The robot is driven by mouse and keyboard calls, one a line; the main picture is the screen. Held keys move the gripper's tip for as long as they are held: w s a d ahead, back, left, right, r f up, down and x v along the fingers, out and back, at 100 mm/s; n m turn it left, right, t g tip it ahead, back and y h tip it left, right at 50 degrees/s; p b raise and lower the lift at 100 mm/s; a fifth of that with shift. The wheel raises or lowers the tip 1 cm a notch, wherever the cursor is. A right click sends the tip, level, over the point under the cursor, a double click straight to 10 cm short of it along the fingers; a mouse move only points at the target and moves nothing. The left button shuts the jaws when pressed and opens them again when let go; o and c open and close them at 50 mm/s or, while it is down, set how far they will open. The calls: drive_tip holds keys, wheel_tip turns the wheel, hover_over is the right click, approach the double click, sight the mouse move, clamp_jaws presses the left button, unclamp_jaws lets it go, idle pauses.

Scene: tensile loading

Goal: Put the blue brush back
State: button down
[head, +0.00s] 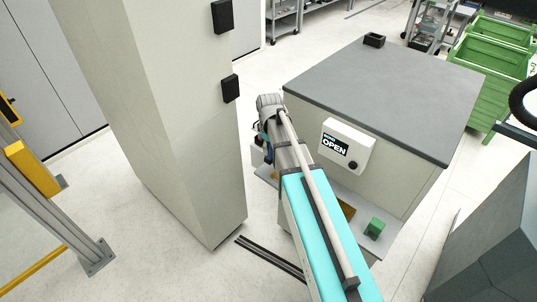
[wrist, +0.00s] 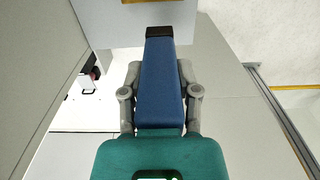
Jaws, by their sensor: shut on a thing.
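The blue brush (wrist: 160,85) is in the middle of the wrist view, a wide blue body with a black far end. My gripper (wrist: 159,68) is shut on it, with one grey finger along each side. The brush points away from my wrist, and its black end appears in front of a pale grey shelf. In the head view my arm hides most of the gripper and I cannot make out the brush clearly. A small black open-topped box (head: 374,40) stands on the far part of the dark bench top (head: 385,85); I cannot tell whether it is the brush's place.
A white box with an OPEN display (head: 346,147) is on the bench's front. Below it a shelf (head: 388,226) carries a green block (head: 374,228) and an ochre piece (head: 347,212). A tall beige column (head: 165,110) stands close left of my arm. Green crates (head: 490,70) stand far right.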

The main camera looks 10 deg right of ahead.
drive_tip(key=shift+w+f+b, duration=0.35)
drive_tip(key=shift+f+b, duration=0.1)
drive_tip(key=shift+f, duration=0.05)
drive_tip(key=shift+a+f+b, duration=0.1)
drive_tip(key=shift+f+b, duration=1.4)
drive_tip(key=shift+f, duration=0.15)
drive_tip(key=shift+c, duration=1.7)
unclamp_jaws()
wheel_tip(320, 180, up, 12)
drive_tip(key=p, duration=1.2)
drive_tip(key=shift+r, duration=0.2)
